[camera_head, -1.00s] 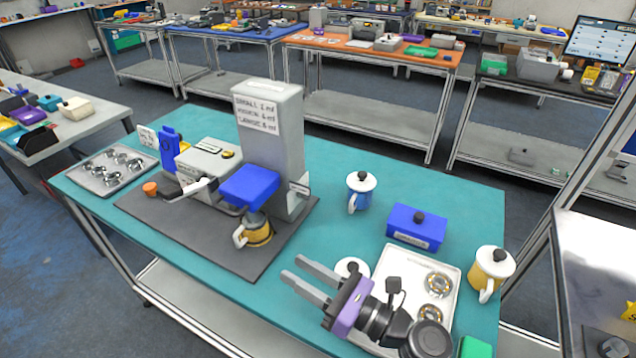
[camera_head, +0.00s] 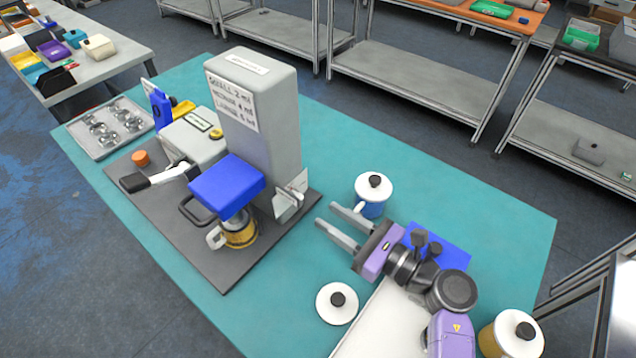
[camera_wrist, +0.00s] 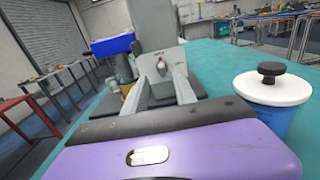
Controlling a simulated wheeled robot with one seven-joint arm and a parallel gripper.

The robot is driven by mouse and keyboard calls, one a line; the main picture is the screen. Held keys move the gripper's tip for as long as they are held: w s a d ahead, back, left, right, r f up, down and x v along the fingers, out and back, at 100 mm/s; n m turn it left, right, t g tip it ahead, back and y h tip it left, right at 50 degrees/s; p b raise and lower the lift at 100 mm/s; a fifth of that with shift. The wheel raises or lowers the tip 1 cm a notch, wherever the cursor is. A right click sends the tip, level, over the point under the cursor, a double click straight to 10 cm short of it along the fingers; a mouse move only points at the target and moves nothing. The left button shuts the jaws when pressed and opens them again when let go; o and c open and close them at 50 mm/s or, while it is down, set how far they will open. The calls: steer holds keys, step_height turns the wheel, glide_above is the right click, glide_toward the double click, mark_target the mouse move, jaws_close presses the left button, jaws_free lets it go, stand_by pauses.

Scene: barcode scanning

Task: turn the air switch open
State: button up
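A small lever switch, apparently the air switch (camera_head: 292,191), is on a light plate low on the right side of the grey tower machine (camera_head: 268,135). In the wrist view the switch (camera_wrist: 163,68) shows against its plate, roughly between my two fingers. My gripper (camera_head: 326,214) is open and empty, with its fingers pointing left toward the plate. It is a short gap to the right of the switch and not touching it. In the wrist view my gripper (camera_wrist: 160,80) shows a clear space between the fingers. The plate's markings are too small to read.
A blue mug with a white lid (camera_head: 372,192) stands close beside my fingers. A loose white lid (camera_head: 337,303) lies in front. A blue box (camera_head: 445,245) is partly behind my arm. A yellow mug (camera_head: 513,336) stands at the lower right. The table's far right (camera_head: 500,215) is clear.

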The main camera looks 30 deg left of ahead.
mark_target(303, 198)
steer(key=a, duration=0.5)
steer(key=w+a+b, duration=0.1)
steer(key=a, duration=0.1)
steer(key=shift+a, duration=0.4)
steer(key=shift+c, duration=0.2)
jaws_close()
